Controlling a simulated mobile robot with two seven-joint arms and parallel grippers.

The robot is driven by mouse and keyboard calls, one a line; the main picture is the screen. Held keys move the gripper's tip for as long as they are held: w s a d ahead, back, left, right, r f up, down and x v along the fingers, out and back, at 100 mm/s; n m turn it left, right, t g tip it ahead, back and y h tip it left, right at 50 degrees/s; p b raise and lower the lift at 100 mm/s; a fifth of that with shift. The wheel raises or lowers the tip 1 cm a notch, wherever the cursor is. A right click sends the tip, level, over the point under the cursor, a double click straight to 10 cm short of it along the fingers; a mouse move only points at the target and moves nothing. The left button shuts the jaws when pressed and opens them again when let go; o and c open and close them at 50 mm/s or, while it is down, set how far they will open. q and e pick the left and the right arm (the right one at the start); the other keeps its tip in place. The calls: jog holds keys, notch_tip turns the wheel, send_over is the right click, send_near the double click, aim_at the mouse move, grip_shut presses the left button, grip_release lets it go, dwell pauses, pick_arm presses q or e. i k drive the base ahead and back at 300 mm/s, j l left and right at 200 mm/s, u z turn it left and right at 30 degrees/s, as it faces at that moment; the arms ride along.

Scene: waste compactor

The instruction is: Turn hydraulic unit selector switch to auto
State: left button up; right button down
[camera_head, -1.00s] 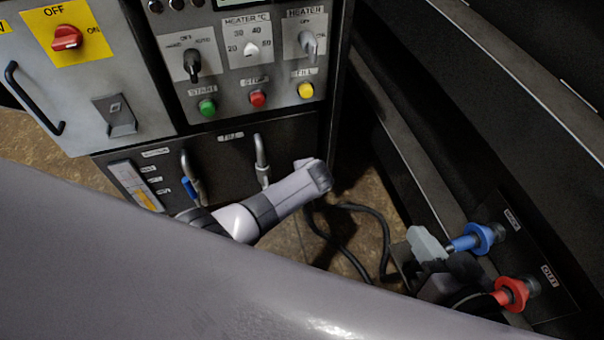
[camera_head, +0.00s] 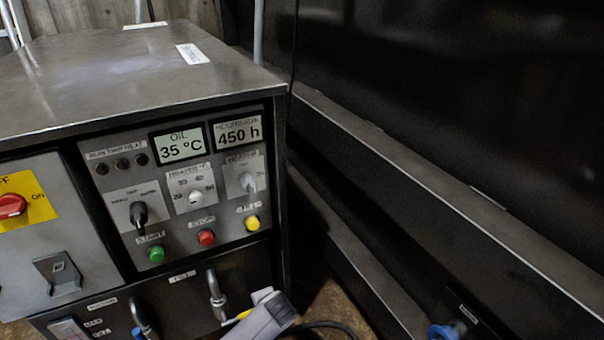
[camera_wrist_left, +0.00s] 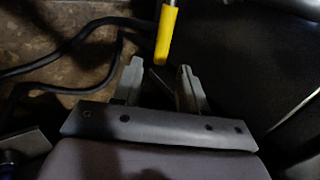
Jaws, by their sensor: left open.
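The hydraulic unit selector switch (camera_head: 139,214) is a black knob on a light plate with labels above it, at the left of the control panel (camera_head: 170,238). The labels are too blurred to tell which position it points to. Part of my left arm's grey end (camera_head: 262,318) shows low in the head view, below and right of the switch and well apart from it. Its fingers cannot be made out there. In the left wrist view my left gripper (camera_wrist_left: 160,88) is open, its two fingers apart. A yellow bar (camera_wrist_left: 166,38) lies beyond the fingertips.
Green (camera_head: 156,254), red (camera_head: 206,237) and yellow (camera_head: 252,222) buttons sit below the knobs. A heater dial (camera_head: 196,198) and heater switch (camera_head: 247,183) are right of the selector. Metal pipes (camera_head: 216,294) stand out below. A dark ribbed wall (camera_head: 420,200) fills the right.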

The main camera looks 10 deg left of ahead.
aim_at(138, 213)
jog(key=k+l, duration=0.8)
jog(key=k, duration=0.05)
